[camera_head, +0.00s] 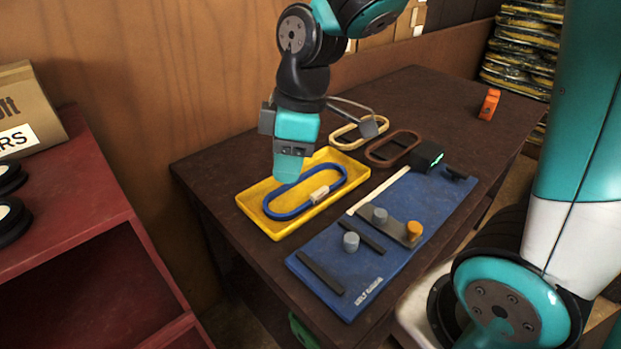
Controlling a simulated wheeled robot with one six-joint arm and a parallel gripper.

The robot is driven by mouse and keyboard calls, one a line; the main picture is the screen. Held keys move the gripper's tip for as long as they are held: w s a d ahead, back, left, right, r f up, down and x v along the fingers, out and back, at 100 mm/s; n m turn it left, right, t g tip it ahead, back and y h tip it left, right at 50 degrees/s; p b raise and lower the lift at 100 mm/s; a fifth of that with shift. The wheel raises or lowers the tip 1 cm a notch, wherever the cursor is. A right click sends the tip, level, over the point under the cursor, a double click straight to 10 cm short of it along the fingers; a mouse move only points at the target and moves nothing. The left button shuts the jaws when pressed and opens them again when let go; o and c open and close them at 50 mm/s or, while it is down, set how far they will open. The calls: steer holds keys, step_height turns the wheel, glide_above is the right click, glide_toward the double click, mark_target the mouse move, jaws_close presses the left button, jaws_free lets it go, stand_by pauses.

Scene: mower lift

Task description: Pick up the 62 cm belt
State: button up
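A blue belt (285,216) lies as a long loop in a yellow tray (252,226), with a pale tag on its near right side. A cream belt (345,148) and a brown belt (373,160) lie on the dark table behind the tray. No length marking is readable, so I cannot tell which belt is 62 cm. My gripper (288,170) points down over the back left part of the tray and covers a little of the blue belt's far side. Its fingers overlap in this view; I cannot tell their opening or whether they touch the belt.
A blue mat (340,302) with grey pegs, an orange-topped peg and dark bars lies right of the tray. A black box (427,156) with a green light stands at the mat's back. An orange object (488,104) stands at the far right. A red shelf (65,235) stands left.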

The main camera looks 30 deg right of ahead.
steer(key=w+d+f+n+h+p, duration=0.1)
steer(key=w+d+f+n+p, duration=0.1)
steer(key=w+d+n, duration=0.4)
steer(key=n+h+p, duration=0.2)
glide_above(320, 191)
step_height(320, 191, down, 4)
steer(key=shift+g, duration=0.3)
steer(key=f+p, duration=0.1)
steer(key=f, duration=0.4)
steer(key=f+p, duration=0.2)
steer(key=f, duration=0.3)
steer(key=shift+s+a+f, duration=0.1)
steer(key=shift+s+f, duration=0.1)
steer(key=shift+f, duration=0.2)
steer(key=shift+w+f+p, duration=0.2)
steer(key=shift+f+p, duration=1.05)
steer(key=shift+f, duration=1.95)
jaws_close()
